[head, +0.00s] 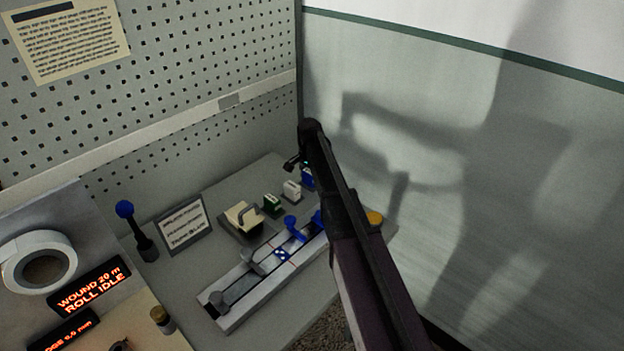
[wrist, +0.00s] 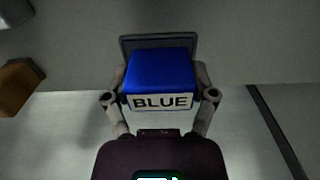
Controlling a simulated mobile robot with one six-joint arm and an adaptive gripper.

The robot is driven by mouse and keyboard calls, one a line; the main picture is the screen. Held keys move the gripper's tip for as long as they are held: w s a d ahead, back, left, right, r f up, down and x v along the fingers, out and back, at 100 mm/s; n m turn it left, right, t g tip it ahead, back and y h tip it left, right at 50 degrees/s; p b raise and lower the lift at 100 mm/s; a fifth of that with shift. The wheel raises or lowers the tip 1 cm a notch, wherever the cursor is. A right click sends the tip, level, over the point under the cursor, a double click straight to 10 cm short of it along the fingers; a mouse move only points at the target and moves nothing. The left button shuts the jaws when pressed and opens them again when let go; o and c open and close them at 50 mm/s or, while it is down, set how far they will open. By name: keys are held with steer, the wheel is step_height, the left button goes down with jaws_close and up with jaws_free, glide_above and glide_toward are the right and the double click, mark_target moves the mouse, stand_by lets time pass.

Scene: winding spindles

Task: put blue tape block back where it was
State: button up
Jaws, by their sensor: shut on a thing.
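The blue tape block (wrist: 160,75), with a white BLUE label, sits between the two fingers of my gripper (wrist: 160,92) in the wrist view. The fingers are shut on its sides. A dark grey holder edge (wrist: 128,43) shows just behind the block; I cannot tell whether the block rests in it or hangs over it. In the head view the blue block (head: 308,181) is partly hidden by my gripper (head: 303,165) at the back right of the bench, in line with the white block (head: 291,190) and the green block (head: 271,205).
A long metal splicing rail (head: 235,295) with blue levers lies in front of the blocks. A beige pad with a handle (head: 242,218), a sign (head: 183,227) and a blue-knobbed lever (head: 125,210) stand to the left. A grey wall is close on the right.

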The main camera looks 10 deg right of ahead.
steer(key=shift+f, duration=0.15)
steer(key=o, duration=1.1)
steer(key=shift+c, duration=0.2)
steer(key=shift+r, duration=0.2)
step_height(320, 180, up, 12)
steer(key=p, duration=1.2)
steer(key=shift+s, duration=0.2)
steer(key=s+n, duration=1)
steer(key=s, duration=1.9)
steer(key=shift+d+n, duration=0.4)
steer(key=shift+d, duration=0.05)
